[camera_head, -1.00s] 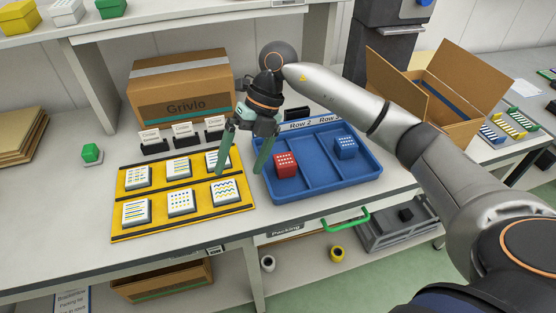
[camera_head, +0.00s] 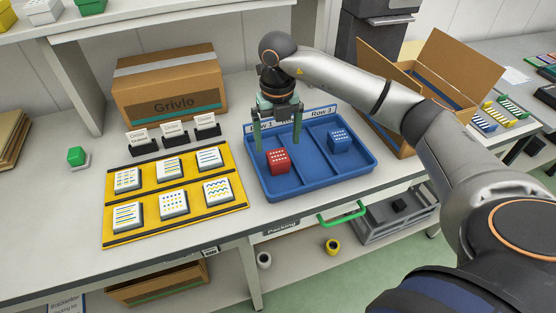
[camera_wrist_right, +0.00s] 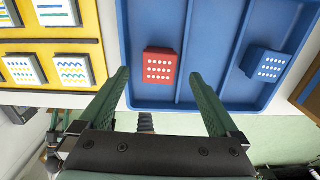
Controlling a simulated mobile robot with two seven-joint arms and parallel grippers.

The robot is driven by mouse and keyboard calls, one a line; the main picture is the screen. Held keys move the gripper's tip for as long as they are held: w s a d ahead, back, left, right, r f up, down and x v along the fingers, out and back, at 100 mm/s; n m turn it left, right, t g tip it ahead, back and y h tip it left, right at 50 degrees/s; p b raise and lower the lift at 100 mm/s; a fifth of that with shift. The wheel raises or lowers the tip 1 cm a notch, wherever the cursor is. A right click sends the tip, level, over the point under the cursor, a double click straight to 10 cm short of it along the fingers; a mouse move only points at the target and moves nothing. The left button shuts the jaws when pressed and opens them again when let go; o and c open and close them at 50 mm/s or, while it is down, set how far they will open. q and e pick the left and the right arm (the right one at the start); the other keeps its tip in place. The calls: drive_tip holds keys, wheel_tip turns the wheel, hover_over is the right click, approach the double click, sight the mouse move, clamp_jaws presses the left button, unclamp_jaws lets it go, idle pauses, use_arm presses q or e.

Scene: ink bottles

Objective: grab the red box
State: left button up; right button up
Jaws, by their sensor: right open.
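The red box (camera_head: 278,160) has white dots and sits in the left compartment of the blue tray (camera_head: 310,191). In the right wrist view the red box (camera_wrist_right: 160,64) lies ahead of my right gripper's fingertips, roughly between their lines. My right gripper (camera_head: 277,147) is open and empty, pointing down above the tray around the red box's place. In the right wrist view its two green fingers (camera_wrist_right: 160,74) are spread wide, apart from the box. My left gripper is not in view.
A blue dotted box (camera_head: 339,139) sits in the tray's right compartment. A yellow mat (camera_head: 176,222) with several white patterned tiles lies left of the tray. A closed cardboard box (camera_head: 170,90) stands behind, and an open carton (camera_head: 460,75) stands to the right.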

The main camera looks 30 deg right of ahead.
sight(278, 156)
drive_tip(key=f, duration=0.4)
drive_tip(key=shift+s+a, duration=0.1)
drive_tip(key=shift+s, duration=0.15)
drive_tip(key=c, duration=1.4)
drive_tip(key=shift+c, duration=0.5)
drive_tip(key=shift+r, duration=0.1)
